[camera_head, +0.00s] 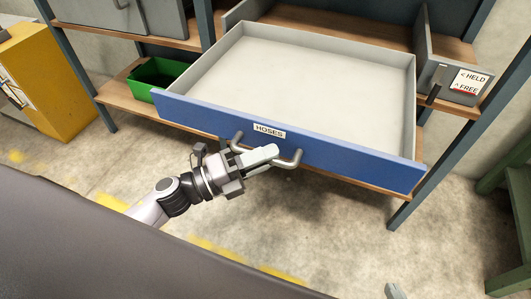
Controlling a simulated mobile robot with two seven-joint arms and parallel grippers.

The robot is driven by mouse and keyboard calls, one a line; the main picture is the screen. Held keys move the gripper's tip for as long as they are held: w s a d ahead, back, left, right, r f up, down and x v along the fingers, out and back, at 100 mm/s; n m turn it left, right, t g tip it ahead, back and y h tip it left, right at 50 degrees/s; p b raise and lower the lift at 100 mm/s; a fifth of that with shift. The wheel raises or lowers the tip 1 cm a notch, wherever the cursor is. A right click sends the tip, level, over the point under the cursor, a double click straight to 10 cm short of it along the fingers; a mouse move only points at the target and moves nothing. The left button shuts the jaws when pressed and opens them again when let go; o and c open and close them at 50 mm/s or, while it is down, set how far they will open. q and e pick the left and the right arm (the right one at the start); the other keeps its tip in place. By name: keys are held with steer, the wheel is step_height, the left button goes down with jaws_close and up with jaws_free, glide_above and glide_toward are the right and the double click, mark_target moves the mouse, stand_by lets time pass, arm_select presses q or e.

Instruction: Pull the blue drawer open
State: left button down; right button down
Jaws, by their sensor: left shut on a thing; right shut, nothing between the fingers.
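The blue drawer (350,160) has a blue front labelled HOSES and a pale grey box behind it. It stands far out of the shelf unit, and its inside looks empty. A grey bar handle (292,161) is on its front. My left gripper (264,154) is shut on the handle near its middle, and the fingers hide part of the bar. My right gripper (393,291) shows only as a small tip at the bottom edge, shut and apart from the drawer.
A green bin (155,80) stands on the lower shelf left of the drawer. A dark lever (437,84) sits beside a HELD/FREE sign (469,81) at right. A yellow cabinet (45,80) stands at far left. The floor in front of the drawer is clear.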

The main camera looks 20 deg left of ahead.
arm_select(q)
steer(key=c, duration=1.1)
jaws_free()
steer(key=v, duration=0.7)
steer(key=shift+b, duration=0.45)
